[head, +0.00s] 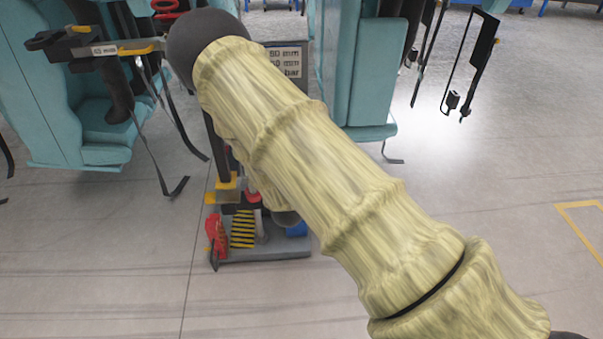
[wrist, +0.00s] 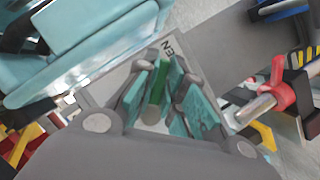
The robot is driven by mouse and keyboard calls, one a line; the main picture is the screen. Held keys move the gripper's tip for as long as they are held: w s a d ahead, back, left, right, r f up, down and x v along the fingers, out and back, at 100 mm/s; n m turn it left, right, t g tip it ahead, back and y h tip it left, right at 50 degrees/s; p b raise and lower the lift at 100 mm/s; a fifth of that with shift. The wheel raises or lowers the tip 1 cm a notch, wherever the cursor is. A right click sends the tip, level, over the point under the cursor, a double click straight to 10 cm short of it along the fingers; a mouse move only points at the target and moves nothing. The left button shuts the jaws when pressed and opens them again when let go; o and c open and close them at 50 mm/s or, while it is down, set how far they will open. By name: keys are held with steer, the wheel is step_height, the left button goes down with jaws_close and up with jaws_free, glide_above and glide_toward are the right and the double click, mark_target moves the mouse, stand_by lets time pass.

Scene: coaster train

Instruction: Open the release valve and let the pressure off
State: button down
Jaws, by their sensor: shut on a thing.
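In the wrist view, my gripper (wrist: 160,92) has its teal-padded fingers closed around a narrow green piece (wrist: 160,78), which looks like the release valve's handle. The green piece stands between the two pads in front of a grey plate (wrist: 138,70) with a partly hidden label ending in "EN". How far the valve is turned cannot be told. In the head view my sleeved arm hides the gripper and the green piece.
A red handle (wrist: 280,90) on a metal stem is right of my gripper. In the head view, a stand with a grey base (head: 262,252) and black-yellow stripes (head: 242,229) is behind my arm. Teal seats (head: 362,70) flank it. Floor (head: 500,230) at right is open.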

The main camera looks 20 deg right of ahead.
steer(key=shift+d, duration=0.1)
stand_by(0.3)
steer(key=c, duration=1.5)
jaws_free()
steer(key=v, duration=1.2)
steer(key=shift+f, duration=0.1)
